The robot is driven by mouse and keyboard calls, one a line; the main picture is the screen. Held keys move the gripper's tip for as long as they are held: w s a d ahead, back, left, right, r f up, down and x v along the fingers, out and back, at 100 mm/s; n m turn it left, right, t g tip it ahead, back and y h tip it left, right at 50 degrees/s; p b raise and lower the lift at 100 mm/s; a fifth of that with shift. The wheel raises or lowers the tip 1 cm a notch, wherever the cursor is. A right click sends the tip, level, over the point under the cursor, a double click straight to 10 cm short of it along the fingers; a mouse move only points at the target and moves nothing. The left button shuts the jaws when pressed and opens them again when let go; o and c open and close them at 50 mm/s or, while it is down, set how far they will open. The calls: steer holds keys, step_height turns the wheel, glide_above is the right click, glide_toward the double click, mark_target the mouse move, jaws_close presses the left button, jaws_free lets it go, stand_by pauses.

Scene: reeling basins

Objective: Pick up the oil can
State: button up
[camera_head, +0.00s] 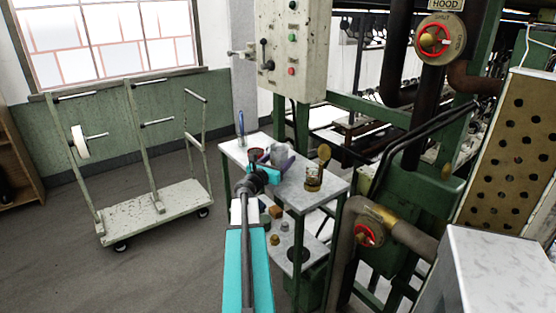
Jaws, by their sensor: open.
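My gripper (270,171) is at the end of my arm, low over the near left part of a small grey-topped table (334,190). It is open, and its fingertips are small and partly hidden by my own wrist. A grey and purple object (281,157) is just beyond it, partly covered by it; its shape is unclear. A brass-coloured piece (313,178) with a round upright top stands to the right, apart from the gripper. I cannot tell for certain which one is the oil can.
A dark red cup (255,153) and a blue upright item (240,126) stand on the table's left side. Small blocks lie on a lower shelf (311,246). Pipes with a red valve wheel (369,234) are close right. A cart (160,209) stands left, with bare floor before it.

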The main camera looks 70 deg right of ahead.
steer(key=shift+s+d, duration=0.2)
steer(key=shift+d, duration=1.15)
steer(key=c, duration=1.1)
